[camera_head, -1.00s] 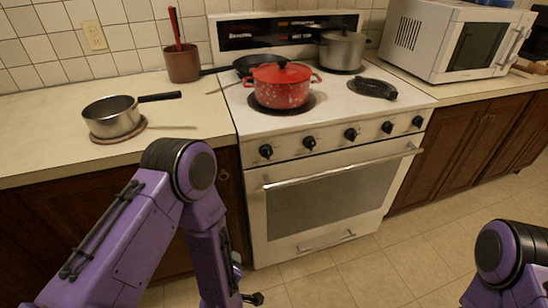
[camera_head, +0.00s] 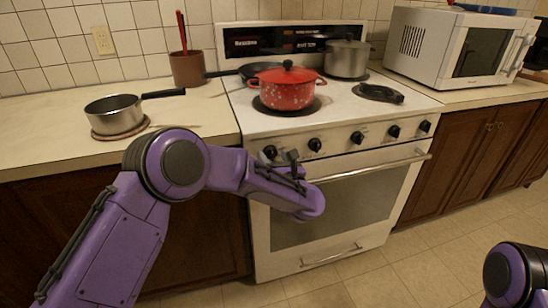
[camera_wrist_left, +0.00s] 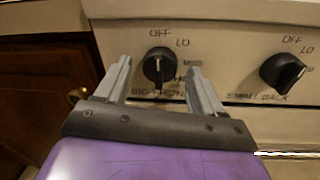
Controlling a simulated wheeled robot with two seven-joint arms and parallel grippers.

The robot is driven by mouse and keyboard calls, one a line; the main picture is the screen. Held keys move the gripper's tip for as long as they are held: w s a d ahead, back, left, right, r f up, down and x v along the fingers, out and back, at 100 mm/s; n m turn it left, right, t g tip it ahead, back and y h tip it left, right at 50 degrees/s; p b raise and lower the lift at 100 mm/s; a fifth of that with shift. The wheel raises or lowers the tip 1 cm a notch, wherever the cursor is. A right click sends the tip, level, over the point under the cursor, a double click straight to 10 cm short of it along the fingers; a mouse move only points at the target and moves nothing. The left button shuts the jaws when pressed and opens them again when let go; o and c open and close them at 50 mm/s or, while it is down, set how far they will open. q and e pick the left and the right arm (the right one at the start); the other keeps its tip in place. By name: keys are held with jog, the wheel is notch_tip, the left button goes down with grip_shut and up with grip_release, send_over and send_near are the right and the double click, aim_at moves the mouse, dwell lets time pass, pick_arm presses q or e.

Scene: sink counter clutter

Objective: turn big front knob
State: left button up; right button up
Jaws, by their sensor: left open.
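The big front knob (camera_wrist_left: 157,66) is black and round with a raised grip, at the left end of the stove's front panel. Its label below is partly covered by my gripper. In the head view it is the leftmost knob (camera_head: 270,152). My left gripper (camera_wrist_left: 159,72) is open, one finger on each side of the knob in the wrist view; I cannot tell whether they touch it. In the head view the left gripper (camera_head: 291,160) is just in front of the panel near the two leftmost knobs. My right gripper is out of view.
The small back knob (camera_wrist_left: 284,73) is to the right, apart from the fingers. The oven handle (camera_head: 380,166) runs below the knobs. A red pot (camera_head: 287,92) stands on the stove (camera_head: 345,112). A saucepan (camera_head: 115,114) sits on the left counter (camera_head: 40,140).

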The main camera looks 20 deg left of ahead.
pick_arm(q)
jog(key=shift+w+a, duration=0.1)
jog(key=shift+w, duration=0.05)
jog(key=c, duration=1.1)
jog(key=shift+o, duration=0.2)
jog(key=shift+f+m, duration=0.1)
jog(key=shift+m, duration=0.3)
jog(key=m, duration=0.3)
jog(key=shift+m+b, duration=0.3)
jog(key=shift+b, duration=0.05)
jog(key=shift+m+t, duration=0.4)
jog(key=shift+m, duration=1.9)
